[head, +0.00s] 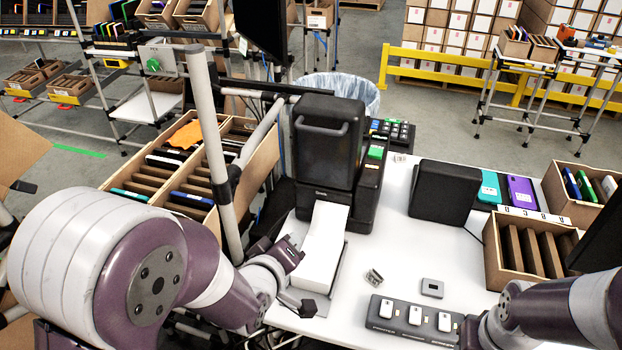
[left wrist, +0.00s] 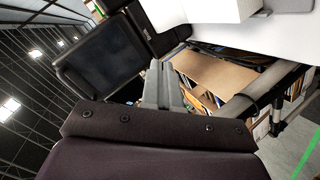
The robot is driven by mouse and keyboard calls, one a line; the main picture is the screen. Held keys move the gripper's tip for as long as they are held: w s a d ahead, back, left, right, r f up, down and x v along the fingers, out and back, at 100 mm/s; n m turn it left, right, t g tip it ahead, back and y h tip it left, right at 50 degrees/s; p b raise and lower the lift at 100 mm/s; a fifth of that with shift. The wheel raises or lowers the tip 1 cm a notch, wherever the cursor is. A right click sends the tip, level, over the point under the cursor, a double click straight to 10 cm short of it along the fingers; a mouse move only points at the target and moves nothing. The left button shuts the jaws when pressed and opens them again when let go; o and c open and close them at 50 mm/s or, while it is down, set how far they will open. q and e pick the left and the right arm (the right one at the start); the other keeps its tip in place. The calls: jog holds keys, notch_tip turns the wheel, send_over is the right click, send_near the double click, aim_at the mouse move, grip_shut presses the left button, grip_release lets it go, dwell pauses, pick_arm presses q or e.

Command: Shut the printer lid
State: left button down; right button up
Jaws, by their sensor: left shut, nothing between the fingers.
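The black printer (head: 367,190) stands at the back of the white table. Its lid (head: 325,150), with a bar handle across it, stands raised and upright. White paper (head: 325,235) comes out of the printer's front. My left gripper (head: 300,283) is low beside the paper, in front of the printer and apart from the lid. In the left wrist view my left gripper's fingers (left wrist: 160,85) are together and empty, and the dark lid (left wrist: 105,60) shows beyond them. My right gripper (head: 472,330) is at the lower right, near the button strip; its fingers are hard to make out.
A grey post (head: 207,140) and a divided carton (head: 262,165) stand left of the printer. A black box-shaped device (head: 444,191) stands right of it. A strip with white switches (head: 415,318) lies at the front. A slotted carton (head: 525,250) is at the right.

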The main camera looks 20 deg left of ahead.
pick_arm(q)
notch_tip(320, 180, up, 11)
jog(key=n+t, duration=0.7)
jog(key=p, duration=0.4)
send_near(317, 132)
jog(key=shift+n, duration=0.4)
jog(key=w, duration=0.2)
jog(key=w+r, duration=0.1)
jog(key=w, duration=0.2)
jog(key=shift+w+r, duration=0.1)
jog(key=shift+w+d, duration=0.1)
jog(key=shift+w, duration=0.7)
pick_arm(e)
jog(key=r, duration=0.3)
jog(key=shift+s+r, duration=0.25)
